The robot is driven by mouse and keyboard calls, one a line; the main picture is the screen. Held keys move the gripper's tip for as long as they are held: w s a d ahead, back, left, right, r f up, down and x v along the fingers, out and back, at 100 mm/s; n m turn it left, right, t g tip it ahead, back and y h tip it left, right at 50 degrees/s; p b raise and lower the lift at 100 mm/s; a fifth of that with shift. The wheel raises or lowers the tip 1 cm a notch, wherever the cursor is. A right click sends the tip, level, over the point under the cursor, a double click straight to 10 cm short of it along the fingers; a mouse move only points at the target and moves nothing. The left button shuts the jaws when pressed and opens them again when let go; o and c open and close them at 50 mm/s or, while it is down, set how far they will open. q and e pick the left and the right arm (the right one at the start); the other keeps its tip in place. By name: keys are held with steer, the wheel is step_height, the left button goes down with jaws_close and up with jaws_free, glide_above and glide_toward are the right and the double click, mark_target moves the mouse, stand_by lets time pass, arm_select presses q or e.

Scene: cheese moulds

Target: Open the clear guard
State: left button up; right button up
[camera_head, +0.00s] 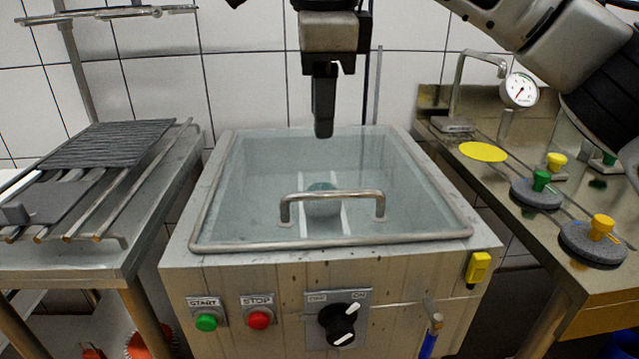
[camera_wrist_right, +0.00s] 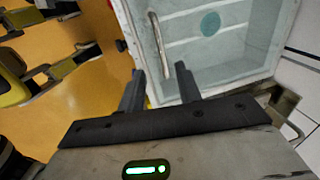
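The clear guard (camera_head: 250,200) is a transparent lid with a metal rim, lying shut over the box-shaped steel machine. Its bar handle (camera_head: 333,195) stands near the front edge. In the right wrist view the guard (camera_wrist_right: 215,55) is at the top, and the handle (camera_wrist_right: 158,42) lies just beyond the fingertips. My right gripper (camera_head: 323,132) points down above the back part of the guard, apart from the handle. In the wrist view its two fingers (camera_wrist_right: 159,68) are spread with nothing between them. My left gripper is not in view.
The machine front carries a green start button (camera_head: 206,322), a red stop button (camera_head: 259,319) and a black knob (camera_head: 338,323). A rack table (camera_head: 95,262) stands left. A steel counter (camera_head: 515,228) with grey weights (camera_head: 592,247) and a gauge (camera_head: 519,90) stands right.

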mark_target(319, 192)
steer(key=f, duration=0.3)
steer(key=w+f, duration=0.1)
steer(key=f, duration=0.3)
steer(key=w+f+b, duration=0.1)
steer(key=f, duration=0.3)
steer(key=shift+w+f, duration=0.1)
steer(key=shift+f, duration=0.1)
jaws_close()
steer(key=shift+r, duration=0.15)
